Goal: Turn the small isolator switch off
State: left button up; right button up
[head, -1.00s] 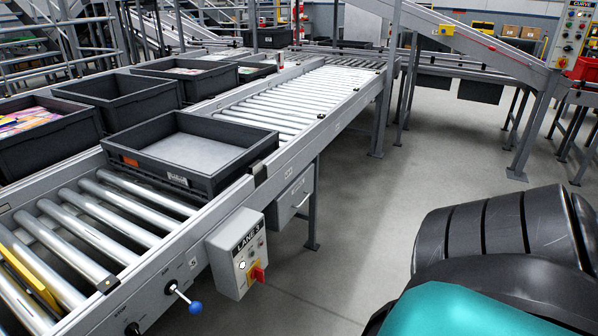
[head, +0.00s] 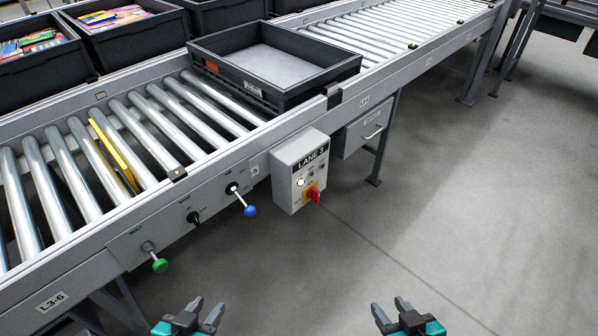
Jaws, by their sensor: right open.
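A grey control box (head: 290,172) marked LANE 3 hangs on the side of the conveyor. On its front is a small red rotary handle on a yellow plate, the isolator switch (head: 314,195). The handle looks roughly upright; its position marking is too small to read. A white round button and small indicators are beside and above it. My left gripper (head: 205,307) is open and empty at the bottom edge, below and left of the box. My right gripper (head: 390,306) is open and empty at the bottom edge, below and right of it. Both are clear of the switch.
Left of the box, the rail carries a blue-knobbed lever (head: 249,210), a black knob (head: 193,217) and a green-knobbed lever (head: 159,264). A black tray (head: 225,78) sits on the rollers. The floor at right is clear.

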aim_at(313, 193)
jog(key=i+l+u, duration=0.3)
jog(key=l+u, duration=0.25)
jog(key=i+l+u, duration=0.15)
jog(key=l+u, duration=0.15)
